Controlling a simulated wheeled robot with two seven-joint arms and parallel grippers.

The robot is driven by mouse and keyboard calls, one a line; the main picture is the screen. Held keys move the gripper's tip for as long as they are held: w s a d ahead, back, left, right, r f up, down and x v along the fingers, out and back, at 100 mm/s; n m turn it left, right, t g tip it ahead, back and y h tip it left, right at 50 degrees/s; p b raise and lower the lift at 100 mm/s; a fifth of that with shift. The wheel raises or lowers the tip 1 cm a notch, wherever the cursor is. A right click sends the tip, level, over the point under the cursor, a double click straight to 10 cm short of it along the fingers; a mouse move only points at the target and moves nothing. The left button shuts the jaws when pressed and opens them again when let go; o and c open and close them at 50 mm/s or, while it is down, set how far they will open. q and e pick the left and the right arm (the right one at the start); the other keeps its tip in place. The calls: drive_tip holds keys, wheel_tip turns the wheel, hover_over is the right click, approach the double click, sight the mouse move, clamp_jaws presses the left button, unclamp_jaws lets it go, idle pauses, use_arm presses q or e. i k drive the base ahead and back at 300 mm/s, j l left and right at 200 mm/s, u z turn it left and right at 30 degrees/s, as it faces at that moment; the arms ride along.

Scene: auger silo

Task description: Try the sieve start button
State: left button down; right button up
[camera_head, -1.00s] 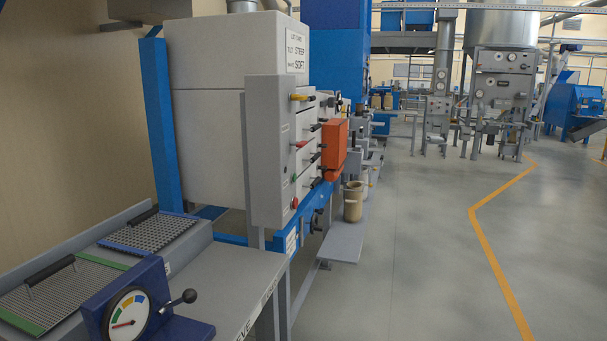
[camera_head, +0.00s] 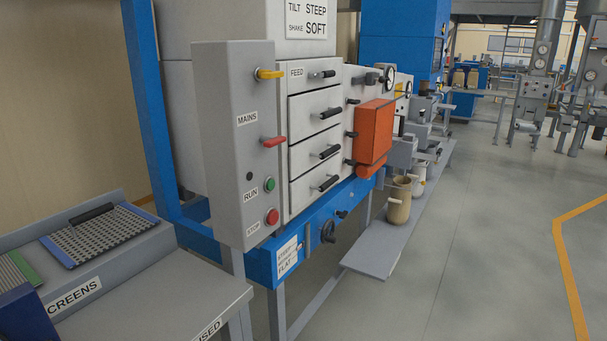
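The sieve machine's grey control box (camera_head: 228,145) stands left of centre. Its green button (camera_head: 269,184) is beside the RUN label, with a red button (camera_head: 272,216) below it beside the STOP label. Neither of my grippers is in view.
A grey bench (camera_head: 150,312) with a SCREENS label and a blue-edged screen (camera_head: 100,236) is at the lower left. A beige bucket (camera_head: 399,206) stands on a low shelf. Open floor (camera_head: 480,240) lies right.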

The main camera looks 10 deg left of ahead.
sight(271, 184)
drive_tip(key=i+l, duration=0.4)
drive_tip(key=i+l+u, duration=0.1)
drive_tip(key=i+l, duration=0.3)
drive_tip(key=l, duration=0.25)
